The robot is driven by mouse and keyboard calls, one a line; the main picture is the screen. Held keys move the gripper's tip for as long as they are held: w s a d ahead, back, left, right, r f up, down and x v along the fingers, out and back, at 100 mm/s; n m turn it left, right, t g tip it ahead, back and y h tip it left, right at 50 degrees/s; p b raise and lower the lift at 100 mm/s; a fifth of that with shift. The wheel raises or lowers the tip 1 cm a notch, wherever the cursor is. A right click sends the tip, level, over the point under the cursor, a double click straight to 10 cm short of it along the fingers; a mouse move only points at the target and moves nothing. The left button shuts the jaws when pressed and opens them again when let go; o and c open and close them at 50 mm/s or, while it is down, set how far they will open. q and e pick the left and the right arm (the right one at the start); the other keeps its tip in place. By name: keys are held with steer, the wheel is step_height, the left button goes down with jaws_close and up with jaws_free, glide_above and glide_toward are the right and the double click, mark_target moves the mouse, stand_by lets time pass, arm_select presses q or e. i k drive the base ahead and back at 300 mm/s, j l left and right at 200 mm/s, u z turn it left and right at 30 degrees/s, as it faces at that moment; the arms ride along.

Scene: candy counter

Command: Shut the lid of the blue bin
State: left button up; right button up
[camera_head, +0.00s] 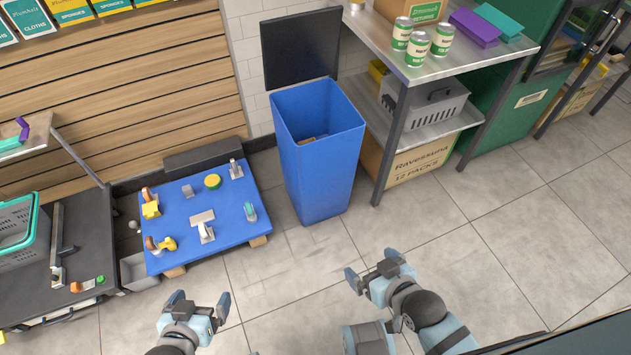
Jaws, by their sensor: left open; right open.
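The blue bin (323,177) stands upright on the floor against the wall, left of the metal table. Its black lid (301,47) is raised upright at the back, so the bin's mouth is open. Something small and brown (308,140) shows inside. My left gripper (196,300) is open and empty over the floor at the bottom, in front of the blue platform. My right gripper (370,270) is open and empty over the floor, in front of the bin and apart from it.
A metal table (464,58) with green-and-white cans (417,48) stands close to the bin's right. A low blue platform (182,218) with several tools lies to its left. A black cart (85,228) stands at far left. The tiled floor (290,262) before the bin is clear.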

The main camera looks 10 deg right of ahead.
mark_target(301, 47)
steer(key=i+l+u, duration=0.1)
steer(key=u, duration=0.25)
steer(key=l+u, duration=0.4)
steer(key=i+l+u, duration=0.1)
steer(key=u, duration=0.25)
steer(key=l+u, duration=0.3)
steer(key=l, duration=0.8)
